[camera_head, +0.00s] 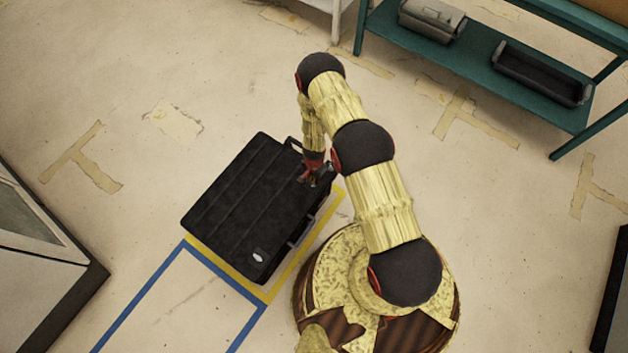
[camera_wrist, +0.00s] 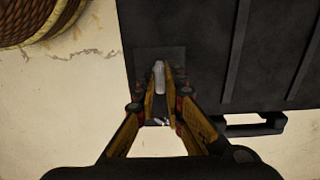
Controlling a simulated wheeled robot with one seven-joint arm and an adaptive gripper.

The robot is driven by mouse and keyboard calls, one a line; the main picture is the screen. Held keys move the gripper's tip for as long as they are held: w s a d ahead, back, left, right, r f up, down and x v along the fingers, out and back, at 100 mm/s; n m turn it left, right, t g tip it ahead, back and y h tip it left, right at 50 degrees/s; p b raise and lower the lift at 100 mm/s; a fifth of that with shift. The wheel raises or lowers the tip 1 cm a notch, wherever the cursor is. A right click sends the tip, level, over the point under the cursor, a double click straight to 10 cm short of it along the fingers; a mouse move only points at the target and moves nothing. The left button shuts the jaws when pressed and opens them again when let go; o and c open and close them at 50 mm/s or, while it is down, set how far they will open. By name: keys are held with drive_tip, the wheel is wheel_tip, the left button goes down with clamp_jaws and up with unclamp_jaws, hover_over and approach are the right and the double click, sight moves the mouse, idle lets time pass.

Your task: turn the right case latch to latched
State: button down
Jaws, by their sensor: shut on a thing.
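The black case (camera_head: 235,200) lies flat on the floor, and its ribbed lid fills the upper right of the wrist view (camera_wrist: 205,45). The right case latch (camera_wrist: 158,72) is a small pale grey lever on a dark square plate near the case edge. My gripper (camera_head: 313,180) is over the upper right corner of the case. In the wrist view my gripper (camera_wrist: 162,85) has its fingers closed on the sides of the latch lever. The lever points roughly along the picture's vertical.
The other latch (camera_head: 258,257) shows pale at the case's lower corner. Yellow and blue tape marks the floor. A teal shelf (camera_head: 480,68) stands at upper right. Floor left of the case is clear.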

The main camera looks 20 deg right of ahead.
drive_tip(key=shift+n, duration=0.4)
drive_tip(key=n+p, duration=0.1)
drive_tip(key=n, duration=0.3)
drive_tip(key=shift+n, duration=0.3)
drive_tip(key=n, duration=0.9)
drive_tip(key=shift+n, duration=1.7)
drive_tip(key=c, duration=1.9)
unclamp_jaws()
